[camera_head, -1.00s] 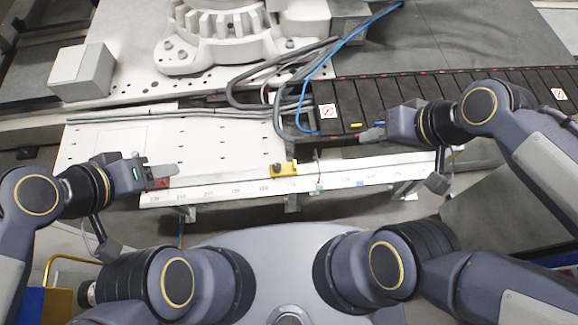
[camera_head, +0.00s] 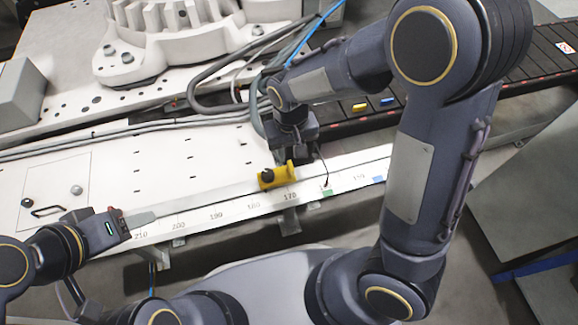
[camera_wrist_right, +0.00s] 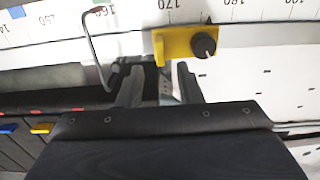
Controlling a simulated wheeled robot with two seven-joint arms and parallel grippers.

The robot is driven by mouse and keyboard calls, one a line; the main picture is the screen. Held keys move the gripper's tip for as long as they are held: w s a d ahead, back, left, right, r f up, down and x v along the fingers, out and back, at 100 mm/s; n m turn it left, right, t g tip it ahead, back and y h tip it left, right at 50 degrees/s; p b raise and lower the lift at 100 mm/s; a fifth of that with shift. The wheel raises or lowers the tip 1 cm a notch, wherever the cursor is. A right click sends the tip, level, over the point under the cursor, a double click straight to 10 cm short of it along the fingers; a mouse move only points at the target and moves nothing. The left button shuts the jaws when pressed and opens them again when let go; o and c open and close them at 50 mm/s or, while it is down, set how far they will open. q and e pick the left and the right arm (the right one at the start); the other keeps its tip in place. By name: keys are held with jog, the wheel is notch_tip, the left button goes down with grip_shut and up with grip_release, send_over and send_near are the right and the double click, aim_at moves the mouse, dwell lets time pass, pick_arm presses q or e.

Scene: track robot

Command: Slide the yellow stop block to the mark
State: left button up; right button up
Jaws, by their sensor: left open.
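The yellow stop block (camera_head: 277,175) with a black knob sits on the white rail (camera_head: 220,212), near the 170 on its printed scale. A green mark (camera_head: 327,193) and a blue mark (camera_head: 378,179) are on the scale to its right. My right gripper (camera_head: 308,158) is just behind and right of the block. In the right wrist view, the right gripper's fingers (camera_wrist_right: 160,82) are apart and empty, with the yellow block (camera_wrist_right: 175,46) just beyond their tips. My left gripper (camera_head: 135,219) is open by the rail's left end, away from the block.
A thin bent rod (camera_wrist_right: 97,45) stands beside the right gripper. Grey and blue cables (camera_head: 245,85) run behind it. A dark slatted conveyor (camera_head: 345,118) carries small yellow and blue pieces. A grey box (camera_head: 25,95) is at far left. The white plate behind the rail is mostly clear.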

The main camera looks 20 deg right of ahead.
aim_at(291, 165)
notch_tip(291, 165, down, 6)
jog(key=shift+f+b, duration=0.1)
jog(key=shift+b, duration=1.15)
jog(key=shift+c, duration=0.4)
grip_shut()
